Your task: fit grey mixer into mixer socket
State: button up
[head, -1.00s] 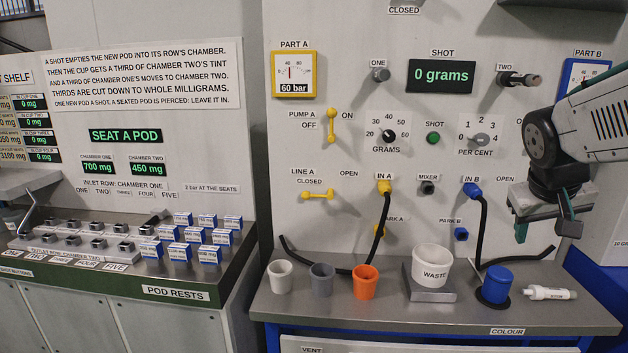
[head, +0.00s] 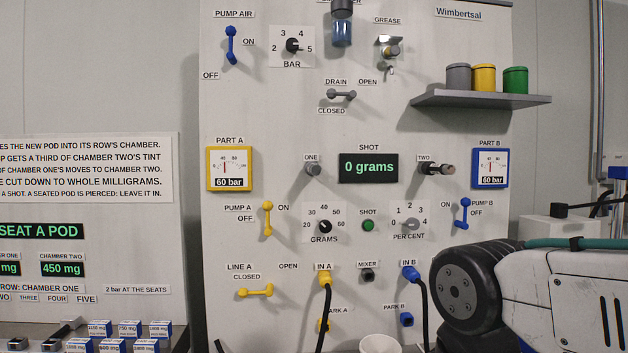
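No grey mixer is visible in the current head view, as the bench top is almost wholly below the frame. My arm fills the lower right corner, and my gripper is outside the picture, so what it holds cannot be seen.
Black hoses hang from IN A and IN B, on both sides of the socket. A white cup (head: 380,346) shows at the bottom edge. A grey shelf (head: 480,100) with grey, yellow and green jars juts out at upper right. Levers and knobs project from the panel.

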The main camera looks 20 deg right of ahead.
aim_at(312, 167)
jog(key=z, duration=1.75)
jog(key=k, duration=0.95)
jog(key=u, duration=1.3)
jog(key=i, duration=0.5)
jog(key=z, duration=0.05)
